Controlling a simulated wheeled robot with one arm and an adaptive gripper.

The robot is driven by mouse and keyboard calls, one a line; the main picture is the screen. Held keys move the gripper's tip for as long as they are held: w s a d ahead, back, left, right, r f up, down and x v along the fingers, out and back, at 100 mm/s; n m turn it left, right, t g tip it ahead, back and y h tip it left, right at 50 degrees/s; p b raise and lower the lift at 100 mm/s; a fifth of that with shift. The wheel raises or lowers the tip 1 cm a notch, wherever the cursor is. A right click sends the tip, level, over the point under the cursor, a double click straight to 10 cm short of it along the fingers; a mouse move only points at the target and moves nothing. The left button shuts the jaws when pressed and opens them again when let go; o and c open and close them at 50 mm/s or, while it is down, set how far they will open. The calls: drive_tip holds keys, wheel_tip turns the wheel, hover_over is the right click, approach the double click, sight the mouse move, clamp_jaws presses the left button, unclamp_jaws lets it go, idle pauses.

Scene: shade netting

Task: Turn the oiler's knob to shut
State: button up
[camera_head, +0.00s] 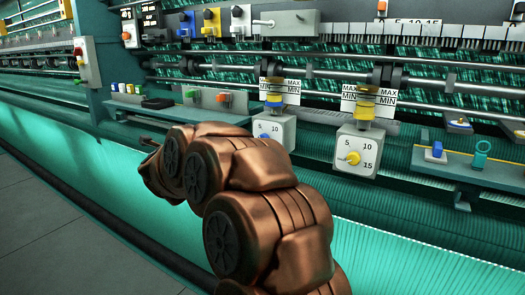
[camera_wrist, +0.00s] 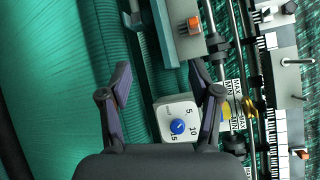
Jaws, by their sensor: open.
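Two white oilers with dials hang from the machine's rail. The left oiler (camera_head: 288,133) is partly hidden behind my arm in the head view; the wrist view shows its white face (camera_wrist: 168,108) with 5, 10 and 15 and a round blue knob (camera_wrist: 178,127). The knob's exact setting is too small to read. The right oiler (camera_head: 368,144) carries a yellow knob (camera_head: 353,158). My gripper (camera_wrist: 160,77) is open and empty, its two dark fingers on either side of the blue-knobbed oiler in the wrist view. Contact with the knob does not show.
MIN/MAX cards (camera_head: 369,101) stand above the oilers. A shelf (camera_head: 475,170) with a blue part and a teal ring is at the right. Another shelf (camera_head: 180,112) with small coloured items is at the left. Green netting (camera_head: 400,245) spreads below; the grey floor (camera_head: 60,240) is clear.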

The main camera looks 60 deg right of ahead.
drive_tip(key=s+d+f+m+g+h+b, duration=0.1)
drive_tip(key=s+d+f+m+g+h, duration=0.1)
drive_tip(key=s+d+m+g, duration=0.4)
drive_tip(key=s+d+f+m+g+h+b, duration=0.1)
drive_tip(key=s+d+f+m+g+h, duration=0.15)
drive_tip(key=s+d+m+g, duration=0.35)
drive_tip(key=shift+s+d+r+n+t, duration=0.1)
drive_tip(key=shift+d+n+t, duration=0.2)
drive_tip(key=shift+d, duration=1.15)
drive_tip(key=shift+s+d+n+t, duration=0.15)
drive_tip(key=shift+d+t, duration=0.3)
drive_tip(key=shift+d, duration=1)
drive_tip(key=shift+s+d+r+n+t, duration=0.1)
drive_tip(key=shift+d+n+t, duration=0.2)
drive_tip(key=shift+d, duration=1.15)
drive_tip(key=c, duration=1.1)
drive_tip(key=shift+c, duration=0.2)
